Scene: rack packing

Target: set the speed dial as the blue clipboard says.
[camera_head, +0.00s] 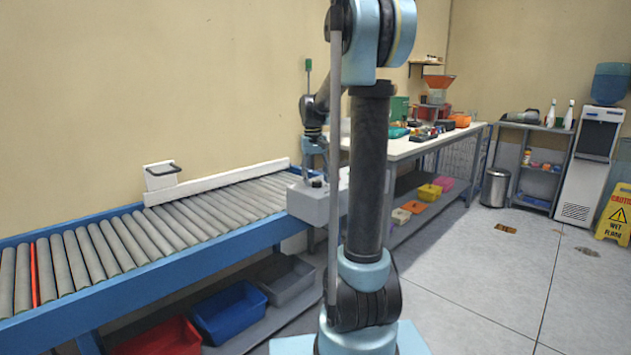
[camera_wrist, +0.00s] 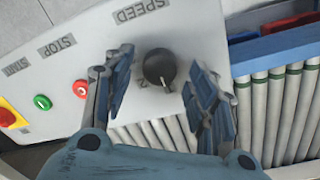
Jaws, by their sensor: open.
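The speed dial (camera_wrist: 159,68) is a dark round knob on a light grey control panel (camera_wrist: 105,45), beside the printed word SPEED. A short pale pointer mark shows on its lower edge in the wrist view. My gripper (camera_wrist: 157,72) is open, with one finger on each side of the dial and a visible gap on both sides. In the head view my gripper (camera_head: 314,172) is above the grey control box (camera_head: 310,205) at the end of the roller conveyor; the dial is hidden there. No blue clipboard is seen in either view.
Also on the panel are a green button (camera_wrist: 42,102), a red button (camera_wrist: 80,88) and a red knob on yellow (camera_wrist: 8,117). The roller conveyor (camera_head: 130,240) adjoins the box. A worktable (camera_head: 410,147) stands behind. The floor at right is mostly clear.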

